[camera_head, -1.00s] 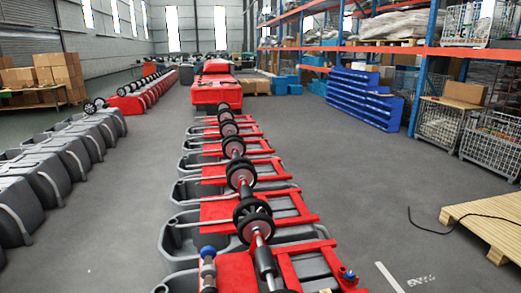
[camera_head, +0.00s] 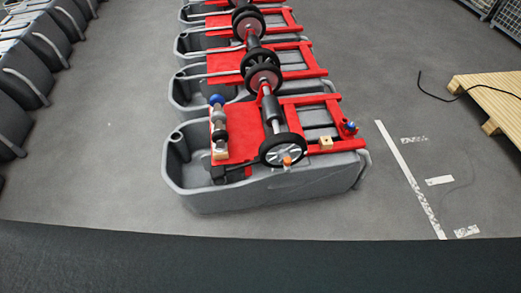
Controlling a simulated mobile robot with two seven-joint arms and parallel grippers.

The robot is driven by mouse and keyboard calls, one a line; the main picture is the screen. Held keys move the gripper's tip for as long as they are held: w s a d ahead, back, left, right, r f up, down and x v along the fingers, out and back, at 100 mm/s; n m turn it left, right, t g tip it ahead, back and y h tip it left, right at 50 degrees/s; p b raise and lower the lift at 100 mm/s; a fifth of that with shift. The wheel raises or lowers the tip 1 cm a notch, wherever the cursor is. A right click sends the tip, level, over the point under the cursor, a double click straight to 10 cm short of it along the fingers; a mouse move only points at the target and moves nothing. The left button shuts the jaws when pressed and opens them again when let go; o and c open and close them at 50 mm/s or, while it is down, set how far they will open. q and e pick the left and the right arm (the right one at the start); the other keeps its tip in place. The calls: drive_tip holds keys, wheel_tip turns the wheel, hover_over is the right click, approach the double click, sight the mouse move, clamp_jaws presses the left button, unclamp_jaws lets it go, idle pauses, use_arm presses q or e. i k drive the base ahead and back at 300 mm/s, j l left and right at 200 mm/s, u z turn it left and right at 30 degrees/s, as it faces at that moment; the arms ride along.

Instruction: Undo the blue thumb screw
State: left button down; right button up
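The nearest grey scrubber tank (camera_head: 270,190) carries a red frame (camera_head: 310,100). A blue round knob (camera_head: 216,100) tops a metal and dark post at the left of the frame. A smaller blue piece (camera_head: 351,126) sits on a red bracket at the frame's right end. Both are small here, and I cannot tell which is the thumb screw. A black wheel (camera_head: 283,150) on a shaft with an orange centre (camera_head: 287,160) is at the near edge. Neither of my grippers is in view.
More tanks with red frames and wheels run away behind. Dark grey tanks (camera_head: 40,60) line the left. A wooden pallet (camera_head: 490,100) with a black cable (camera_head: 436,97) is at right. Floor around the near tank is clear, with white tape (camera_head: 410,178). A dark surface crosses the bottom.

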sight(350, 126)
drive_tip(key=i+l+u, duration=0.1)
drive_tip(key=l, duration=0.65)
drive_tip(key=i+l+u, duration=0.1)
drive_tip(key=i+l, duration=0.15)
drive_tip(key=l, duration=0.5)
drive_tip(key=i+l, duration=0.1)
drive_tip(key=l, duration=0.65)
drive_tip(key=i+l+u, duration=0.15)
drive_tip(key=l, duration=0.6)
drive_tip(key=i+l+u, duration=0.1)
drive_tip(key=l, duration=0.65)
